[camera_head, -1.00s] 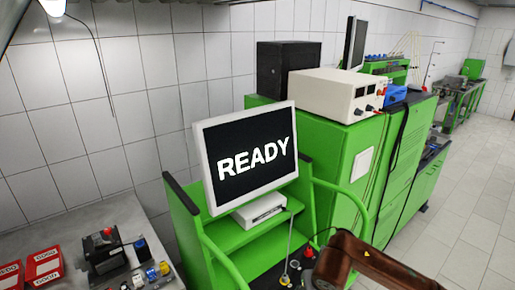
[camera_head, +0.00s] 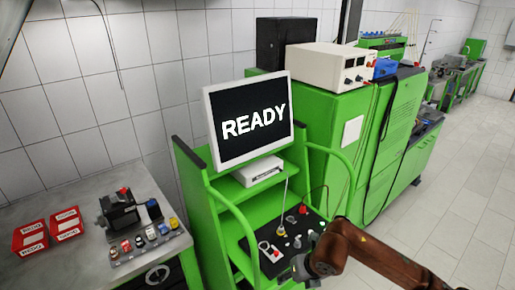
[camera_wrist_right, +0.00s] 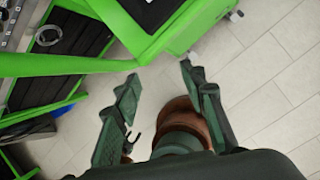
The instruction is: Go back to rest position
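My right arm comes in from the lower right in the head view, brown with a dark gripper (camera_head: 306,264) at its end. The gripper is in front of the green cart, by the front edge of its black control panel (camera_head: 290,236). In the right wrist view the two dark green fingers of this gripper (camera_wrist_right: 160,80) stand apart with nothing between them. Pale floor tiles and the green frame show beyond them. My left gripper is in no view. A monitor (camera_head: 250,122) on the cart shows the word READY.
A grey bench (camera_head: 75,265) at left bears two red bins (camera_head: 30,238) (camera_head: 66,224) and a black pump-like device (camera_head: 120,208) with coloured knobs. A green cabinet (camera_head: 330,115) bears a white power supply (camera_head: 328,66). Tiled floor (camera_head: 455,205) at right is clear.

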